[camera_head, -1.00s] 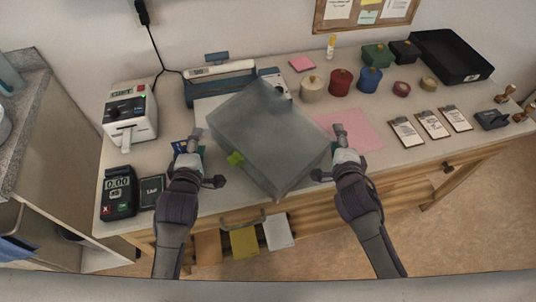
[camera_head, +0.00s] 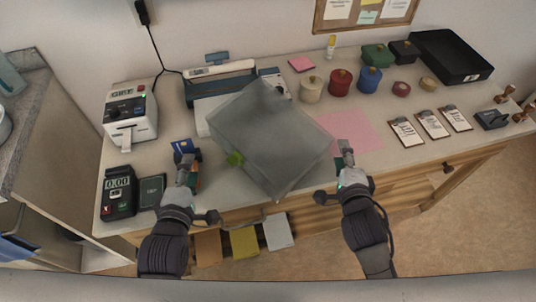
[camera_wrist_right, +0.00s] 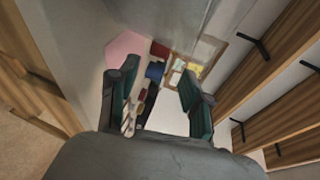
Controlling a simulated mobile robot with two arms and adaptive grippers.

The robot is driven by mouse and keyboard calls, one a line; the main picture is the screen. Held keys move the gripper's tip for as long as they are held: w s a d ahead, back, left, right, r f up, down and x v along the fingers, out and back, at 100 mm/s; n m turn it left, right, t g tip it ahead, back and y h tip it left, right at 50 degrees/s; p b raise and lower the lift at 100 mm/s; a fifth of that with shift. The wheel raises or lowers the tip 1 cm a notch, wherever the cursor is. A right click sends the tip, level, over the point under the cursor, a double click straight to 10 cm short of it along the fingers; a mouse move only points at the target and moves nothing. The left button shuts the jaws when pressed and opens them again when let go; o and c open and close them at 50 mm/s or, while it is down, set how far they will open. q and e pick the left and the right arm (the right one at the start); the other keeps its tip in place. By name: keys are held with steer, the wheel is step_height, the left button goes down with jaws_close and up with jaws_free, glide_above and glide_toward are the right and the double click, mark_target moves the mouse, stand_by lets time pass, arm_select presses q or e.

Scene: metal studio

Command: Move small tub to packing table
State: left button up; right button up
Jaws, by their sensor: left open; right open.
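The small tub appears as a grey, cloudy box (camera_head: 268,130) on the counter in the head view, set at an angle, with its near corner by the front edge. My left gripper (camera_head: 197,188) is open beside the tub's left side. My right gripper (camera_head: 333,175) is open beside its right side. Both look empty and apart from the tub. In the right wrist view, the right gripper's fingers (camera_wrist_right: 158,100) are spread with nothing between them. The tub's underside is hidden.
The counter (camera_head: 235,187) holds a label printer (camera_head: 130,112), a card terminal (camera_head: 118,192), a blue machine (camera_head: 218,85), a pink sheet (camera_head: 355,132), several lidded pots, clipboards (camera_head: 407,132) and a black tray (camera_head: 452,57). Drawers line the front. Floor is free at right.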

steer(key=v, duration=0.5)
steer(key=shift+s+r, duration=0.1)
steer(key=shift+s, duration=0.1)
stand_by(0.3)
